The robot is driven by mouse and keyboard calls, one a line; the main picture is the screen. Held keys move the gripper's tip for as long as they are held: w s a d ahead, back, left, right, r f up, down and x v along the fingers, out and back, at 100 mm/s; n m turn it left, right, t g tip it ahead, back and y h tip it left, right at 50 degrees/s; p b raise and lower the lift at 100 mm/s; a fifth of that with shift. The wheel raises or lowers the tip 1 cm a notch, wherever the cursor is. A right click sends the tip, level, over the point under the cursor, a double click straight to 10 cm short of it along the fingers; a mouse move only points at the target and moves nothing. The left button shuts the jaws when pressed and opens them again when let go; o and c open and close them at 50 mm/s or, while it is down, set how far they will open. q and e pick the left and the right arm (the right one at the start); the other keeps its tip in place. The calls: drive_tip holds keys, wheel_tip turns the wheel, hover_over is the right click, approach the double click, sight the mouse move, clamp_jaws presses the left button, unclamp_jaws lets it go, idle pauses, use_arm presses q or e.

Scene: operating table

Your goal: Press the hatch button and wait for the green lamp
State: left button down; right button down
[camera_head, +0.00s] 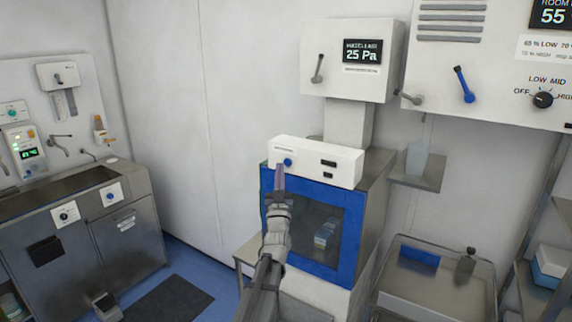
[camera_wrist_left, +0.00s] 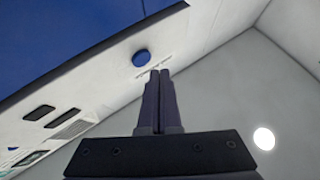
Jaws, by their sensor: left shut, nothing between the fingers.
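The hatch (camera_head: 354,240) has a blue-framed glass door, with a white control panel (camera_head: 346,172) on top. The round blue button (camera_head: 288,162) is at the panel's left end; it also shows in the wrist view (camera_wrist_left: 141,57). My left gripper (camera_head: 280,170) is shut and empty, with its fingertips just below the button in the head view. In the wrist view the fingertips (camera_wrist_left: 160,73) are beside and slightly below the button, seemingly not on it. Two small windows on the panel (camera_head: 328,163) look dark, and I see no green light on it. My right gripper is out of view.
A white box with a pressure display (camera_head: 362,50) stands above the hatch. A small shelf with a cup (camera_head: 416,160) is to its right, and a steel basin (camera_head: 440,290) is at the lower right. A steel sink unit (camera_head: 70,230) stands at the left.

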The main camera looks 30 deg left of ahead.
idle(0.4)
use_arm(q)
drive_tip(key=shift+w+d, duration=0.15)
drive_tip(key=shift+w, duration=0.55)
drive_tip(key=shift+w, duration=0.4)
idle(0.4)
drive_tip(key=shift+s, duration=0.85)
drive_tip(key=s, duration=0.5)
drive_tip(key=shift+a, duration=0.25)
drive_tip(key=shift+f, duration=0.1)
idle(0.8)
